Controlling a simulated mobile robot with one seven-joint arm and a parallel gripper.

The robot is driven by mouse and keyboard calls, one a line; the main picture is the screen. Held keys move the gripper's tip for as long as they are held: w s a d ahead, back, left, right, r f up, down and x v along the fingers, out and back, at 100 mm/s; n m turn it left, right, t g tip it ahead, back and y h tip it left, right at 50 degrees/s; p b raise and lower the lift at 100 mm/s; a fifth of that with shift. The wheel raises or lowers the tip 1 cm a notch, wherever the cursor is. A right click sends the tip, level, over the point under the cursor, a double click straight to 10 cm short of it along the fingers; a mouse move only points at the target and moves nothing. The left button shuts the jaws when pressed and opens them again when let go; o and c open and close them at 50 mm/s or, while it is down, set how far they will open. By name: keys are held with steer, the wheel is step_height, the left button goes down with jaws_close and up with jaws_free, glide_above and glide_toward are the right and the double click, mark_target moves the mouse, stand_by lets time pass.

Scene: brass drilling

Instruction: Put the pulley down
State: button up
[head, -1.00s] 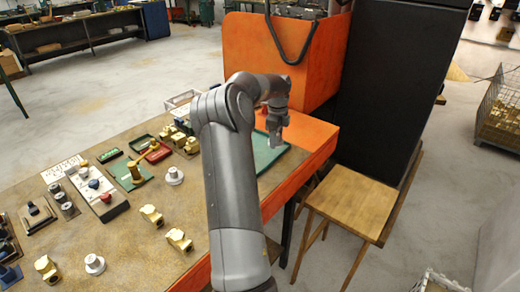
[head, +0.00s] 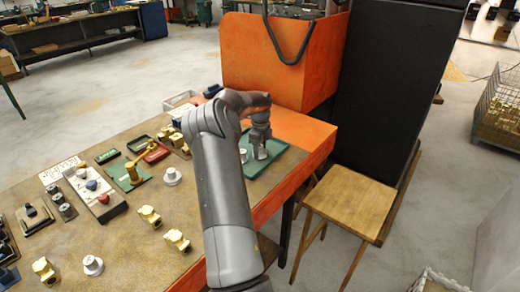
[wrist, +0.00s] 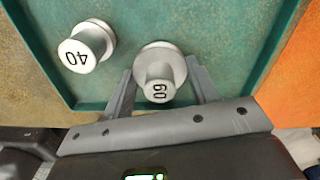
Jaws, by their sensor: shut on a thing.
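My gripper (head: 261,155) is low over the green tray (head: 287,165) at the table's far right corner. In the wrist view, its two fingers (wrist: 160,92) are shut on a pale grey pulley (wrist: 159,70) that seems marked 60. The held pulley is upright over the tray floor (wrist: 205,25); I cannot tell whether it touches. A second grey pulley (wrist: 87,46), marked 40, stands in the tray to the left, apart from the held one. It also shows in the head view (head: 243,156).
Two more pale pulleys, one near the middle (head: 172,177) and one in front (head: 93,265), stand on the table with several brass parts (head: 177,241). A wooden stool (head: 350,205) stands right of the table.

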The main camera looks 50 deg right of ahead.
steer(key=shift+f, duration=0.1)
steer(key=o, duration=1)
steer(key=shift+o, duration=0.2)
